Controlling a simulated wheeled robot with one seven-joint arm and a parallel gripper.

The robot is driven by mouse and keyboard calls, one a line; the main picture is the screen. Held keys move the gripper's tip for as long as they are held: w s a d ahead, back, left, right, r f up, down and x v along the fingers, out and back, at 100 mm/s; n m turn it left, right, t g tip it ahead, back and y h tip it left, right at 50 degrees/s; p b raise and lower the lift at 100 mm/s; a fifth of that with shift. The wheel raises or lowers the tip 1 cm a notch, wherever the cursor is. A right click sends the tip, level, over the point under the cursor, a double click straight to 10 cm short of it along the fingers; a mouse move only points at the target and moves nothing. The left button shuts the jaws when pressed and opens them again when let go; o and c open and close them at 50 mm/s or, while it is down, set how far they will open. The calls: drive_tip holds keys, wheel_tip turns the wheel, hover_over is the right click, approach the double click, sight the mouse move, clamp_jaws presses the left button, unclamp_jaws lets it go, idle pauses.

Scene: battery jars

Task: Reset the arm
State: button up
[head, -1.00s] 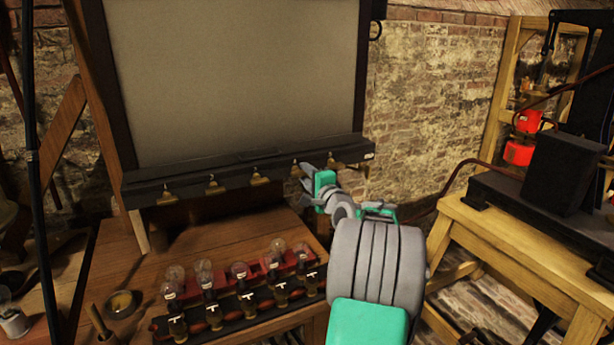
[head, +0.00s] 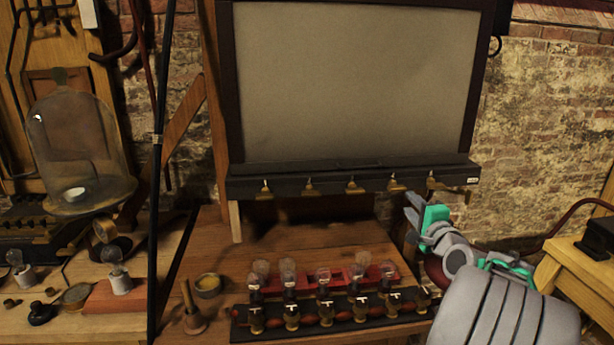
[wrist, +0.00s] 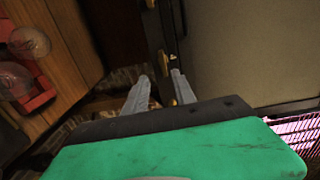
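My gripper (head: 411,207) is at the right in the head view, in front of the bench and just below the right end of the dark rail under the grey screen. Its two grey fingers are apart. In the wrist view the fingers of my gripper (wrist: 160,78) point away from the camera with a gap between them. I see nothing held there. The green part of the arm fills the lower wrist view.
The dark rail (head: 350,172) carries several brass hooks. A rack (head: 345,313) with several bulbs stands left of my gripper. A wooden table (head: 577,270) stands at right.

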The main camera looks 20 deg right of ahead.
drive_tip(key=w+a+f+n+g+y, duration=0.1)
drive_tip(key=a+f+n+g, duration=0.1)
drive_tip(key=a, duration=0.6)
drive_tip(key=a+f+n+g+y+p, duration=0.1)
drive_tip(key=a+f+n+g+y, duration=0.1)
drive_tip(key=a+n, duration=0.3)
drive_tip(key=w+a+f+n+g+y, duration=0.1)
drive_tip(key=a+f+n+g+y, duration=0.1)
drive_tip(key=a, duration=0.9)
drive_tip(key=shift+w+a+f+n+p, duration=0.3)
drive_tip(key=shift+a+f+n+p, duration=0.1)
drive_tip(key=shift+n, duration=0.5)
drive_tip(key=s+a+f+n+g+p, duration=0.1)
drive_tip(key=s+a+f+n+g, duration=0.2)
drive_tip(key=s+a, duration=0.4)
drive_tip(key=s+a+f+n+g, duration=0.3)
drive_tip(key=s+a+n+g, duration=0.2)
drive_tip(key=s, duration=0.8)
drive_tip(key=a+n, duration=0.2)
drive_tip(key=a, duration=0.1)
drive_tip(key=shift+s+a+f+p, duration=0.15)
drive_tip(key=shift+s+f+p, duration=0.1)
drive_tip(key=shift+f+p, duration=0.1)
